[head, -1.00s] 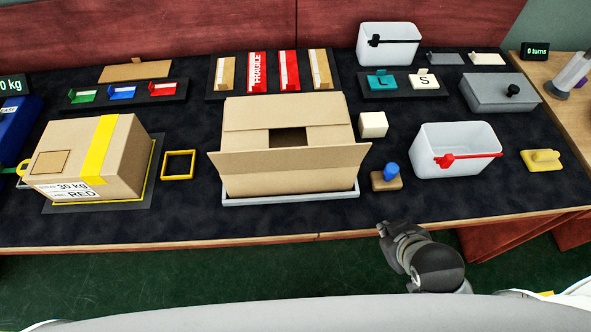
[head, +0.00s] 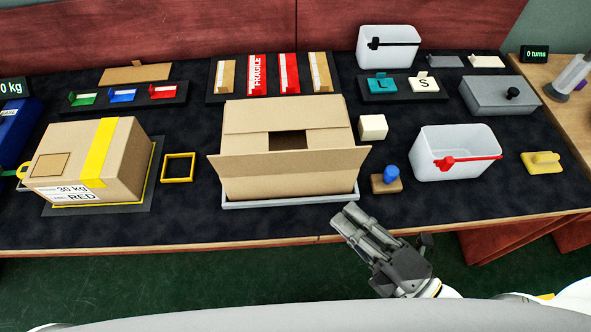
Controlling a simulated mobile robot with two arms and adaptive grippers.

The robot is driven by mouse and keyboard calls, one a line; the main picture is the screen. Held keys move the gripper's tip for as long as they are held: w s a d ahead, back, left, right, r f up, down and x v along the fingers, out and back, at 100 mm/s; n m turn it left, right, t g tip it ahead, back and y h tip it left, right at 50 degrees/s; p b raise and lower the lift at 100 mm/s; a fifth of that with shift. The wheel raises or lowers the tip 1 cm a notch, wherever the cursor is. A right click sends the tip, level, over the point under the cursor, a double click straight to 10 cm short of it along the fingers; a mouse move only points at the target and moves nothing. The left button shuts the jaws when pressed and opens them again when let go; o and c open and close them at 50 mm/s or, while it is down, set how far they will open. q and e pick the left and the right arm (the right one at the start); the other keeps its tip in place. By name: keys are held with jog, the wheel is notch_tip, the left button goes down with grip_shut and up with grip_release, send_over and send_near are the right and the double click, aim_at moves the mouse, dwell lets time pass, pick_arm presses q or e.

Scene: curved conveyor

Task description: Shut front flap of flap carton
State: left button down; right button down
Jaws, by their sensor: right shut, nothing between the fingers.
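The flap carton (head: 265,184) is an open brown box standing on a grey tray (head: 290,200) at the middle of the table. Its front flap (head: 290,164) sticks out toward me along the near top edge, reaching past the box on both sides. The back flap (head: 285,111) is angled over the far side, and a dark gap (head: 289,140) shows between the flaps. My right gripper (head: 342,220) is shut and empty at the table's front edge, just in front of the tray's right corner and apart from the carton. My left gripper is out of view.
A taped carton (head: 125,165) stands at left, with a yellow square frame (head: 178,168) beside it. Right of the flap carton are a white block (head: 373,127), a blue-knobbed stamp (head: 388,178) and a white bin (head: 458,155).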

jog(key=s+a+r+n+g+y, duration=0.1)
jog(key=s+n+y, duration=0.1)
jog(key=p, duration=0.4)
send_near(273, 155)
jog(key=w+a, duration=0.2)
jog(key=a, duration=0.1)
jog(key=shift+w+a+r+n+p, duration=0.1)
jog(key=shift+w+n+p, duration=0.1)
jog(key=shift+w, duration=0.1)
jog(key=shift+w+a+r+n+p, duration=0.1)
jog(key=shift+w+r+n+p, duration=0.1)
jog(key=shift+w, duration=0.15)
jog(key=shift+d, duration=0.1)
